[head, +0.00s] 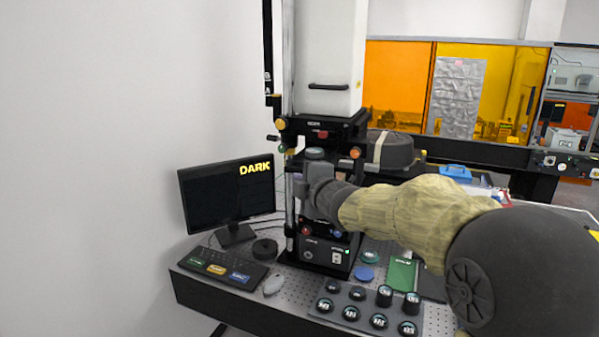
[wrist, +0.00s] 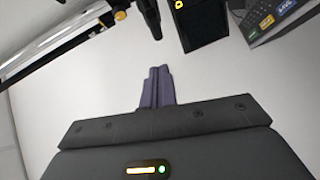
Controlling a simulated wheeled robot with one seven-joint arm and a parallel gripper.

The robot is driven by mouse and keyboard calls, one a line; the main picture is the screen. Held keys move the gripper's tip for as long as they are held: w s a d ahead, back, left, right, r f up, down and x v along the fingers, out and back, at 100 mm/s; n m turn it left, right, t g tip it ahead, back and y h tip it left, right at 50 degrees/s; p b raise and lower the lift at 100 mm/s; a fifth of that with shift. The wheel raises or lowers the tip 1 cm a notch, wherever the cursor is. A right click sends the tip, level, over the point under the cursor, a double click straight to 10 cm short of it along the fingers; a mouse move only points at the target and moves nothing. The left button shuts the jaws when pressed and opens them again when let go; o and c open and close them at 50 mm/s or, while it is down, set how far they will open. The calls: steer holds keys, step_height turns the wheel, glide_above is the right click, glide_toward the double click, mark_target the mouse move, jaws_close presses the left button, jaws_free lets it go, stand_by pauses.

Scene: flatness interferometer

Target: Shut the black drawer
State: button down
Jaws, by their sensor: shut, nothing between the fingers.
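The black instrument (head: 318,256) stands on the perforated table, with a white upper housing (head: 328,45). My arm crosses in front of its middle section, so that part is largely hidden. I cannot clearly make out the black drawer or how far it stands out. My gripper (head: 302,190) is in front of the instrument's middle, near its metal column on the left. In the wrist view its two fingers (wrist: 158,86) are together and empty, against a plain white wall.
A monitor (head: 228,197) reading DARK stands at the left; it also shows in the wrist view (wrist: 203,22). A keypad (head: 218,268), a mouse (head: 273,285) and a tray of round black pieces (head: 365,308) are on the table (head: 300,305). The wall side at left is free.

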mark_target(293, 170)
steer(key=w+p, duration=0.1)
steer(key=w, duration=0.1)
steer(key=w+p, duration=0.1)
steer(key=w, duration=0.1)
steer(key=w+a+f+p, duration=0.1)
steer(key=w, duration=0.1)
steer(key=shift+w+p, duration=0.25)
steer(key=shift+p, duration=0.05)
steer(key=shift+w+d+f, duration=0.2)
steer(key=shift+w+f, duration=0.05)
steer(key=shift+w, duration=0.15)
steer(key=shift+w, duration=0.15)
